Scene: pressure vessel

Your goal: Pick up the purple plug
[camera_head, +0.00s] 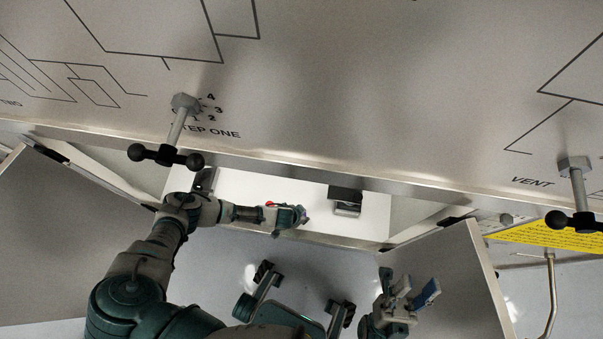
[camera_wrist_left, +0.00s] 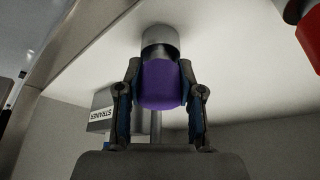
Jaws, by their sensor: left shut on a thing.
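The purple plug (camera_wrist_left: 160,85) stands out in the left wrist view, with a grey metal cylinder (camera_wrist_left: 160,42) directly at its far end. My left gripper (camera_wrist_left: 160,78) has its two fingers closed on either side of the plug. In the head view my left gripper (camera_head: 291,216) is inside the open white compartment below the large panel, and the plug cannot be made out there. I cannot tell whether the plug is still seated in the cylinder. My right gripper (camera_head: 408,288) is open and empty at the lower right, outside the compartment.
A red part (camera_wrist_left: 310,38) is close at the wrist view's upper right. A box labelled STRAINER (camera_wrist_left: 100,113) is behind the left finger. Two T-handled bolts (camera_head: 166,155) (camera_head: 580,221) jut from the panel. An open door (camera_head: 455,275) stands near my right gripper.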

